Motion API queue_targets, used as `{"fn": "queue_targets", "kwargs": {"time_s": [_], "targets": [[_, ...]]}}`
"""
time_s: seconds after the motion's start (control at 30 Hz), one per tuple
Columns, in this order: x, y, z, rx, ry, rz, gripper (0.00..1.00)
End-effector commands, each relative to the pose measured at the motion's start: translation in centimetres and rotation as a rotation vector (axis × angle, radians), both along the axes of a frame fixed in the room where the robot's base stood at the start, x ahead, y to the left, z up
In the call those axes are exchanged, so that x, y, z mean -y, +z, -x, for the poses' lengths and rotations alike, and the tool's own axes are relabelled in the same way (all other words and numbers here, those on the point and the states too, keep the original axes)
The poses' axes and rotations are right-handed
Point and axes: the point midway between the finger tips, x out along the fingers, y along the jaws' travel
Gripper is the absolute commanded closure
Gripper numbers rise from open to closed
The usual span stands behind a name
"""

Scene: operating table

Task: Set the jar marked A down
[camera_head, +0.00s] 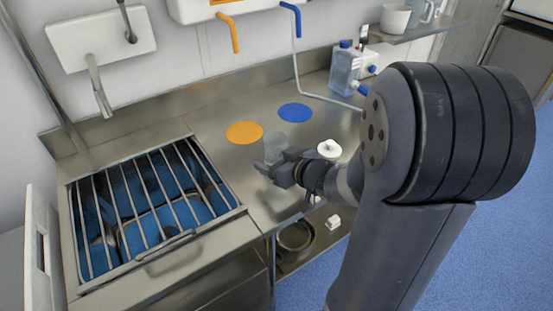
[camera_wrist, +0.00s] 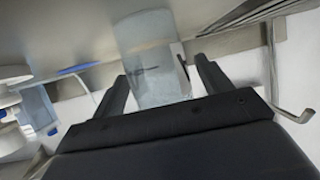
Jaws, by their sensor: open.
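A clear, greyish jar (camera_head: 275,146) is upright by the steel counter's front part, just in front of the orange and blue discs. No letter can be read on it. My gripper (camera_head: 267,171) is at the jar's near side, low over the counter. In the wrist view the jar (camera_wrist: 152,65) shows between the two spread fingers of my gripper (camera_wrist: 160,82), with a gap visible at the right finger. The jar's base is partly hidden by the gripper in the head view, so I cannot tell if it touches the counter.
An orange disc (camera_head: 244,132) and a blue disc (camera_head: 295,113) lie on the counter (camera_head: 225,165). A barred basin (camera_head: 150,205) is at left. A white-topped object (camera_head: 329,150) stands right of the gripper. A bluish jug (camera_head: 345,72) stands at the back right.

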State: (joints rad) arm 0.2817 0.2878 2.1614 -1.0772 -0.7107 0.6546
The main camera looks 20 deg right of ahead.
Motion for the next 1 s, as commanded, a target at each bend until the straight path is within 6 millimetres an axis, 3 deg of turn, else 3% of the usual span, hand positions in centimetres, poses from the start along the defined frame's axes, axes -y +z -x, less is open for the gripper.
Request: {"fn": "queue_targets", "kwargs": {"time_s": [0.33,0.8,1.0], "targets": [[0.4,0.8,0.6,0.001,-0.003,0.001,0.27],[3.3,4.2,7.8,0.001,-0.005,0.001,0.27],[4.0,4.8,9.5,0.001,-0.004,0.0,0.27]]}}
